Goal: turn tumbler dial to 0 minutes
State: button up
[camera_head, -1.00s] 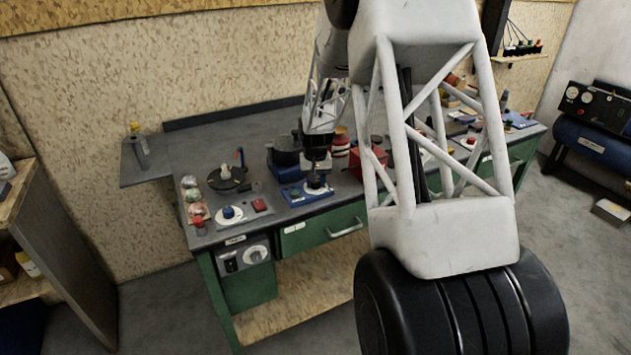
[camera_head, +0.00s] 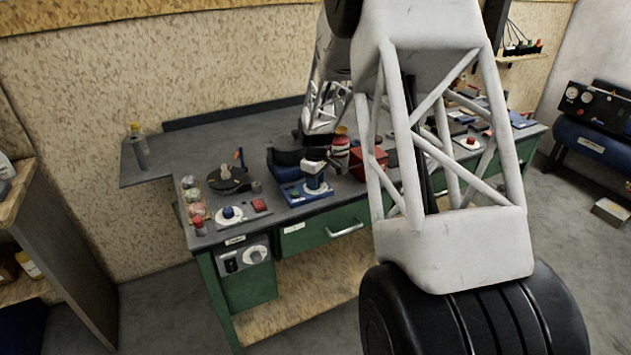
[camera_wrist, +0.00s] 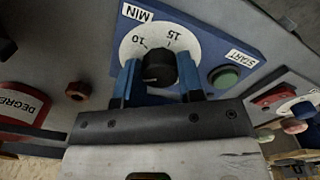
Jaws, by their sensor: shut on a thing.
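The tumbler dial is a black knob (camera_wrist: 158,70) on a white disc (camera_wrist: 130,45) marked 10 and 15, with a MIN label (camera_wrist: 137,13) beside it. It sits on a blue panel (camera_wrist: 208,45) with a green START button (camera_wrist: 224,77). My gripper (camera_wrist: 158,63) is shut on the knob, one blue finger on each side. The knob's pointer cannot be read clearly, and the rest of the scale is hidden. In the head view the blue base (camera_head: 297,197) stands at the bench's front edge, with my gripper (camera_head: 315,180) over it.
A dark drum (camera_head: 287,153) stands behind the base. To its left are another panel with a blue knob (camera_head: 229,212) and red button (camera_head: 259,205). A red box (camera_head: 369,163) stands right.

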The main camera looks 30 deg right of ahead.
jog(key=n, duration=0.5)
jog(key=shift+r+n, duration=0.1)
jog(key=shift+n, duration=0.2)
jog(key=n, duration=0.5)
jog(key=shift+n, duration=0.4)
jog(key=o, duration=0.9)
jog(key=shift+r, duration=3.85)
